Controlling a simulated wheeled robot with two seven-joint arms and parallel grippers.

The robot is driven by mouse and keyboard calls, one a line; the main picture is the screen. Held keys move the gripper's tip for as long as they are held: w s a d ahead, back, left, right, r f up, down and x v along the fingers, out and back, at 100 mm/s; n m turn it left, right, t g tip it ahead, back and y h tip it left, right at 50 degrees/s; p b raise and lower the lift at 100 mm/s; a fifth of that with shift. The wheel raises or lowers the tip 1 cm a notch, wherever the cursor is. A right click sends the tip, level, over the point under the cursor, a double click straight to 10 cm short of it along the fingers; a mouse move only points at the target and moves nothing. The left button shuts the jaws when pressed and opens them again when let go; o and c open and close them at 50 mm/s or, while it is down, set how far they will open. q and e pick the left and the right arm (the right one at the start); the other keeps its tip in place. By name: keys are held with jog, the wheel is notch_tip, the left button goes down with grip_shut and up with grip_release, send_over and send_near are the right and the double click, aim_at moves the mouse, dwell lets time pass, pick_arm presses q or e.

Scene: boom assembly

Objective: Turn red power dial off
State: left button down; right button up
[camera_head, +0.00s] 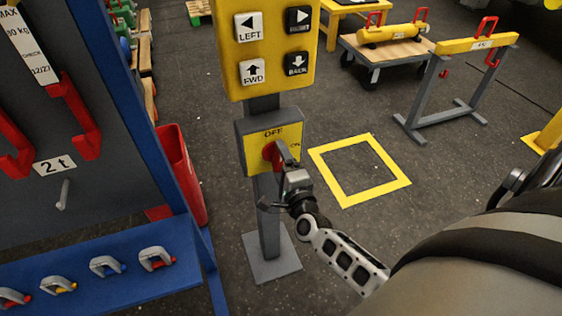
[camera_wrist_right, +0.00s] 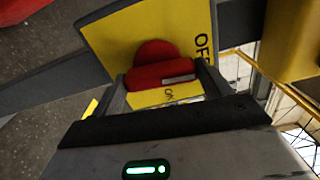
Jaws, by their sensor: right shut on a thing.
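The red power dial (camera_head: 270,153) sits on a yellow plate (camera_head: 257,143) marked OFF at the top and ON at the right, on a grey box on a post. In the right wrist view the red dial (camera_wrist_right: 163,72) lies between my two fingers, with the OFF and ON lettering beside it. My right gripper (camera_head: 281,155) is at the dial and shut on its handle, partly hiding it in the head view. I cannot make out exactly which mark the dial points to. My left gripper is not in view.
A yellow button panel (camera_head: 267,45) with LEFT, FWD and other arrow buttons stands just above the dial box. A blue rack (camera_head: 95,255) with shackles and a red bin (camera_head: 184,175) are at the left. A yellow floor square (camera_head: 360,170) marks clear floor at the right.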

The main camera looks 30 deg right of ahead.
jog(key=shift+n, duration=0.7)
jog(key=o, duration=1)
jog(key=b+v, duration=0.2)
jog(key=v, duration=1.4)
jog(key=s+a+f+n+g+y, duration=0.1)
jog(key=a+f+n+g+y, duration=0.1)
jog(key=n, duration=0.5)
jog(key=a+f+n+g+y, duration=0.2)
jog(key=a+n, duration=0.3)
jog(key=n, duration=0.3)
jog(key=s+a+f+n+g+y, duration=0.1)
jog(key=a+f+n+g+y, duration=0.2)
jog(key=n, duration=0.4)
jog(key=shift+s+a+f+n, duration=0.2)
jog(key=shift+s+f+n, duration=0.2)
jog(key=shift+f, duration=0.2)
